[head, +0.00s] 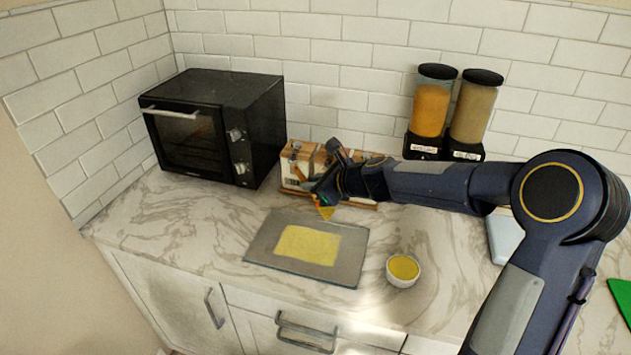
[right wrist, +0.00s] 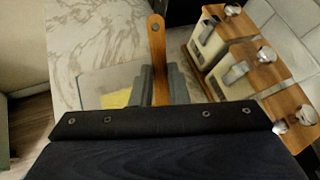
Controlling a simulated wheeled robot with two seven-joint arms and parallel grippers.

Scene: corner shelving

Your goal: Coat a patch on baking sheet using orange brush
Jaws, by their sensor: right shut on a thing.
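The grey baking sheet (head: 350,252) lies flat on the marble counter, with a pale yellow patch (head: 308,245) on its middle. My right gripper (head: 324,192) is shut on the orange brush (head: 326,212), whose yellowish tip points down near the sheet's back edge; whether it touches is hard to tell. In the right wrist view the brush's orange-brown handle (right wrist: 157,60) stands up between the grey fingers, and part of the sheet (right wrist: 92,82) shows beyond. A small white bowl (head: 391,281) of yellow contents stands right of the sheet. My left gripper is not in view.
A black toaster oven (head: 215,125) stands at the back left. A wooden rack with canisters (head: 298,165) is behind my right gripper. Two dispensers (head: 432,105) stand at the back right. The counter's front left is clear.

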